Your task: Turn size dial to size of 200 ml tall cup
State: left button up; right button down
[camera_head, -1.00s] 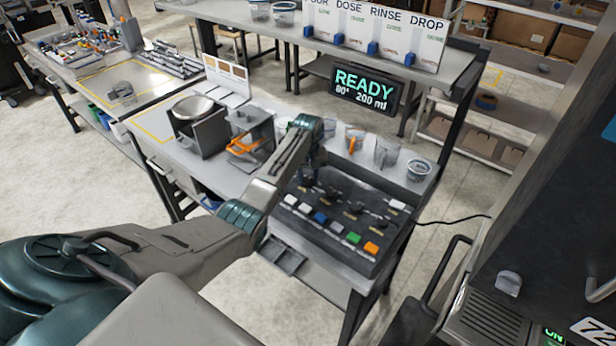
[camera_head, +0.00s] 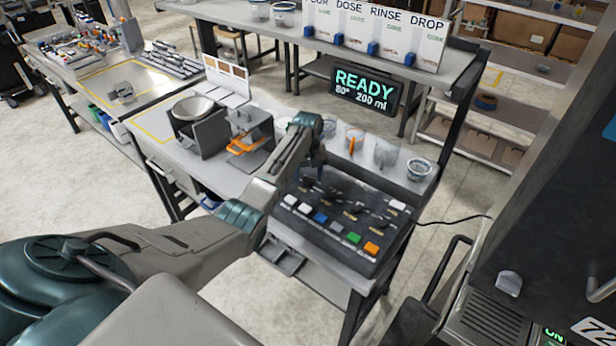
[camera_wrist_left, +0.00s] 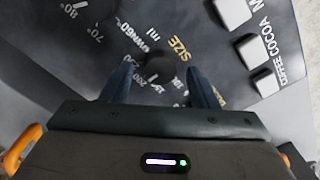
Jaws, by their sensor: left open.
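The size dial (camera_wrist_left: 158,71) is a dark round knob on the black control panel (camera_head: 330,222), with numbers around it and the word SIZE beside it in the left wrist view. My left gripper (camera_wrist_left: 160,84) is open, with one finger on each side of the dial; I cannot tell whether they touch it. In the head view my left gripper (camera_head: 311,170) is over the panel's back left part and small. The display (camera_head: 366,90) reads READY, 80°, 200 ml. Clear cups stand behind the panel, one with an orange handle (camera_head: 354,140). My right gripper is not in view.
Coloured buttons (camera_head: 337,228) line the panel's front edge. White buttons (camera_wrist_left: 250,47) also show at right in the left wrist view. A dark cabinet (camera_head: 545,190) stands at right.

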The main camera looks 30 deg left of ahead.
aim_at(308, 180)
pick_arm(q)
notch_tip(308, 180, up, 10)
jog(key=b, duration=0.3)
dwell(0.5)
